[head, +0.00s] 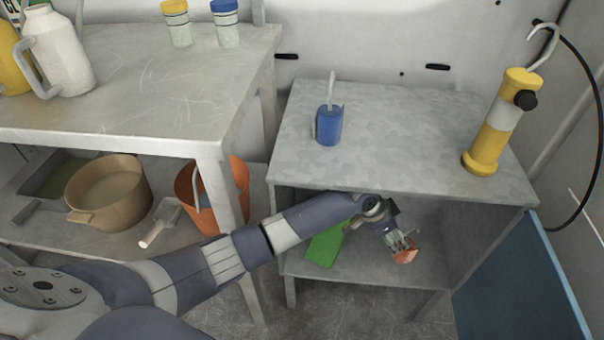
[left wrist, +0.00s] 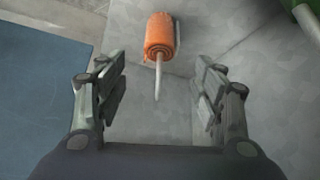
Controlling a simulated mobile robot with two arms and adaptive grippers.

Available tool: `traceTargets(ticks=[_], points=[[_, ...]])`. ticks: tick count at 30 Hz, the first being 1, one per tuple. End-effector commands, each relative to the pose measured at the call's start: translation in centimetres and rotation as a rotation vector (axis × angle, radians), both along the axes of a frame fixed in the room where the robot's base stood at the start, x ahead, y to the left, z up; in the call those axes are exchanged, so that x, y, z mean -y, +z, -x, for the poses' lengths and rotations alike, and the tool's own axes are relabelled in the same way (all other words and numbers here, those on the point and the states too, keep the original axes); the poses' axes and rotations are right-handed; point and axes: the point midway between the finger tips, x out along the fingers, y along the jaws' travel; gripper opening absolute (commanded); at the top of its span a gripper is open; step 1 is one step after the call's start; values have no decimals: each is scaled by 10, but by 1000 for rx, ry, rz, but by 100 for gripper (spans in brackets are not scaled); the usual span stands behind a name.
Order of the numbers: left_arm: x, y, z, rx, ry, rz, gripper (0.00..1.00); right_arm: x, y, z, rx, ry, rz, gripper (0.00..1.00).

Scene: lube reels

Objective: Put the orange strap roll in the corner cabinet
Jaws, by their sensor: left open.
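The orange strap roll (head: 405,257) is in the open front of the grey corner cabinet (head: 300,165), low near its bottom shelf. In the left wrist view the roll (left wrist: 159,35) appears beyond the fingertips, over a grey surface, with a thin pale tail pointing back between the fingers. My left gripper (head: 402,244) reaches into the cabinet close to the roll. In the left wrist view my left gripper (left wrist: 157,82) is open, with a finger on each side of the tail and clear space around it. My right gripper is not in view.
A green object (head: 325,246) lies on the cabinet's bottom shelf, left of my gripper. A metal table (head: 150,95) stands left; a blue panel (head: 525,285) is at right.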

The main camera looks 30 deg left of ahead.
Motion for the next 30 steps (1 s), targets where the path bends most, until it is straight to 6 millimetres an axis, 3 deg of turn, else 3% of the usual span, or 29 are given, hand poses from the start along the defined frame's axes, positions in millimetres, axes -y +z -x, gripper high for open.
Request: traceTargets(ticks=[4, 7, 11, 14, 20, 24, 30], points=[[2, -4, 9, -9, 1, 4, 62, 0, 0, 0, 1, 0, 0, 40], [7, -11, 31, -27, 4, 20, 62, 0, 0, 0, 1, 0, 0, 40], [7, -22, 83, -66, 41, 49, 62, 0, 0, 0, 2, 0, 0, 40], [-7, -25, 127, -96, 107, 60, 62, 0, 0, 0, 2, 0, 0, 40], [-68, -23, 209, -151, 309, 27, 62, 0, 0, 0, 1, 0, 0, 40], [-124, -12, 267, -185, 476, -37, 62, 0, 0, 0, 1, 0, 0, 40], [-183, 7, 325, -212, 643, -130, 62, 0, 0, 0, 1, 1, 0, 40]])
